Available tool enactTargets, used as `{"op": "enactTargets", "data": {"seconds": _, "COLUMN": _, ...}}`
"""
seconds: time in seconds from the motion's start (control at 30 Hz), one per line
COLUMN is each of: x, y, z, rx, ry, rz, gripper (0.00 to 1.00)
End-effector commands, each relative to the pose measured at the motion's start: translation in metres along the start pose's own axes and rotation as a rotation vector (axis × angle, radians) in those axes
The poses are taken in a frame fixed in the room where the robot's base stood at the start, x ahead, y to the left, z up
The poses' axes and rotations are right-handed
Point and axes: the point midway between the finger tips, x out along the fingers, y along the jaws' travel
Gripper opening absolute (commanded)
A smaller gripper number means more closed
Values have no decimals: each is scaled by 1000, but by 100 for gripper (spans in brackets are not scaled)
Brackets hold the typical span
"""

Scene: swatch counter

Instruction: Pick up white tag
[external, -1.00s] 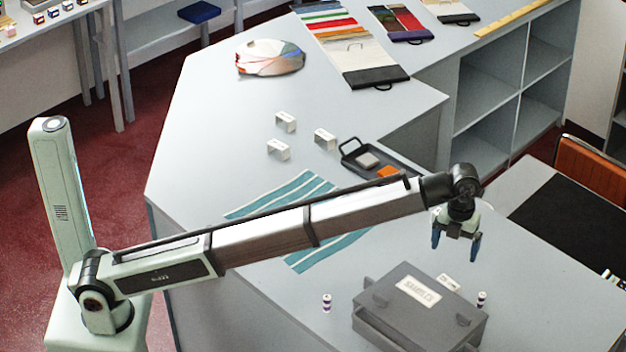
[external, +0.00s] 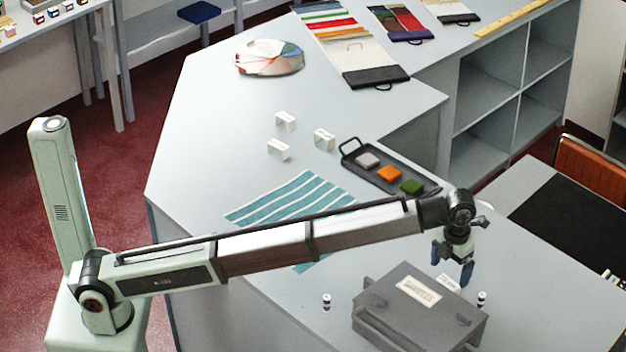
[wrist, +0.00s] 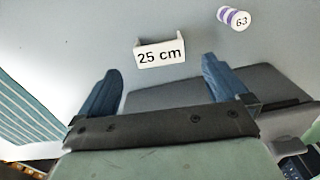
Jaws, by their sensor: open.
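A white tag (external: 448,282) stands on the grey counter beside the dark grey case, partly hidden behind my gripper's fingers in the external view. In the wrist view the white tag (wrist: 160,54) reads "25 cm" and is a small folded card. My gripper (external: 452,275) hangs above the counter at the tag, with its blue fingers pointing down. In the wrist view my gripper (wrist: 160,72) is open and empty, with the tag just beyond and between its fingertips. The exact height above the tag is hard to tell.
The grey case (external: 385,312) lies close to the tag. Small spools (external: 326,302) stand on either side; one spool (wrist: 234,18) reads "63". A black tray (external: 352,153) with coloured swatches, a striped cloth (external: 270,208) and several white cards (external: 278,150) lie farther back.

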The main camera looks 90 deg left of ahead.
Motion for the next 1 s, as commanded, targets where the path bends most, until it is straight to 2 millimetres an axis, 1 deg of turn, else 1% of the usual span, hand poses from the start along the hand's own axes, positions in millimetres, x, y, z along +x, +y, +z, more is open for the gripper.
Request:
{"op": "enactTargets", "data": {"seconds": 0.03, "x": 6, "y": 0, "z": -1, "rx": 0, "ry": 1, "rz": 1, "gripper": 100}}
{"op": "enactTargets", "data": {"seconds": 0.27, "x": 17, "y": 0, "z": 0, "rx": -1, "ry": 0, "rz": 0, "gripper": 100}}
{"op": "enactTargets", "data": {"seconds": 0.33, "x": 23, "y": 1, "z": 1, "rx": -1, "ry": 0, "rz": 0, "gripper": 100}}
{"op": "enactTargets", "data": {"seconds": 0.63, "x": 60, "y": 1, "z": 3, "rx": 0, "ry": 0, "rz": 0, "gripper": 100}}
{"op": "enactTargets", "data": {"seconds": 0.7, "x": 63, "y": 1, "z": 3, "rx": 0, "ry": 0, "rz": 0, "gripper": 100}}
{"op": "enactTargets", "data": {"seconds": 0.9, "x": 63, "y": 1, "z": 3, "rx": -1, "ry": 0, "rz": 0, "gripper": 100}}
{"op": "enactTargets", "data": {"seconds": 1.0, "x": 63, "y": 1, "z": 3, "rx": -1, "ry": 0, "rz": 0, "gripper": 90}}
